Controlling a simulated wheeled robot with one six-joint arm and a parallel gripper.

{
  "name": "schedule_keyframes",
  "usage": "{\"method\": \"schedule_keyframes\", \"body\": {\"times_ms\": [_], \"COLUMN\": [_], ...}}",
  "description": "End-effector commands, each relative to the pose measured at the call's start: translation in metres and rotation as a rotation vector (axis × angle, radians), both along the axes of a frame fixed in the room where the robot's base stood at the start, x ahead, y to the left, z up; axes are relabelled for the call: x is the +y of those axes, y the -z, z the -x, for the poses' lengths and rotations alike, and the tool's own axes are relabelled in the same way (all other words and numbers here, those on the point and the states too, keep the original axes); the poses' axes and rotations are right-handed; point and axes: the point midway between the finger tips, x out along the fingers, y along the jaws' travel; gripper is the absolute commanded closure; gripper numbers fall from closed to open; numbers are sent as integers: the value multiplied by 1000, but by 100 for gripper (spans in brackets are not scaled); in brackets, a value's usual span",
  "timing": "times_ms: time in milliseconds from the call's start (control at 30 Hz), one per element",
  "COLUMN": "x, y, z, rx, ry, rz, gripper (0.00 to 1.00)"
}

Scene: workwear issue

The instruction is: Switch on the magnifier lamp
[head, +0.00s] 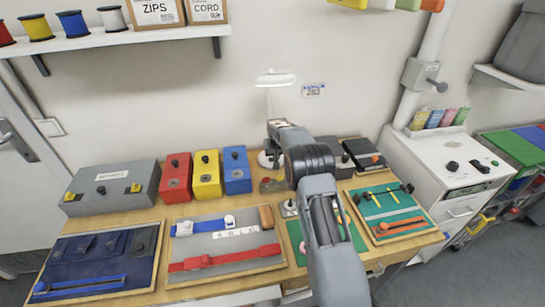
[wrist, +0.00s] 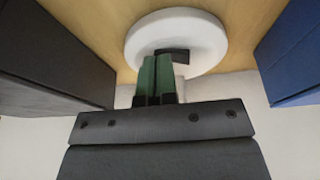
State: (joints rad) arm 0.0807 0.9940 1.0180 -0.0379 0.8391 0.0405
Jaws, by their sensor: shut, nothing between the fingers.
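The magnifier lamp stands at the back of the bench against the wall. Its flat white head (head: 275,79) is raised on a thin stem, and I cannot tell whether it is lit. Its round white base (head: 265,160) is partly behind my arm. In the wrist view the base (wrist: 205,40) fills the top middle, with a small black rocker switch (wrist: 180,54) on it. My gripper (wrist: 157,58) has its green fingers shut and empty, with the tips over the base right beside the switch. I cannot tell whether they touch it. In the head view my arm hides the fingers.
A blue box (head: 236,171) stands left of the lamp, beside yellow (head: 206,175) and red (head: 174,178) ones. Dark boxes (head: 363,153) stand to its right. Tool boards, including a grey one (head: 225,240), cover the front bench. A shelf (head: 120,42) hangs above left.

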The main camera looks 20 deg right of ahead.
Motion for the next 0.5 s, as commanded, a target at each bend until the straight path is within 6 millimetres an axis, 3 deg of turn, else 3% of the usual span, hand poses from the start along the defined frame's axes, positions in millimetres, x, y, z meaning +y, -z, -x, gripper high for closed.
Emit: {"method": "schedule_keyframes", "body": {"times_ms": [500], "x": [16], "y": [-3], "z": [-1], "rx": [0], "ry": [-2], "rz": [0], "gripper": [100]}}
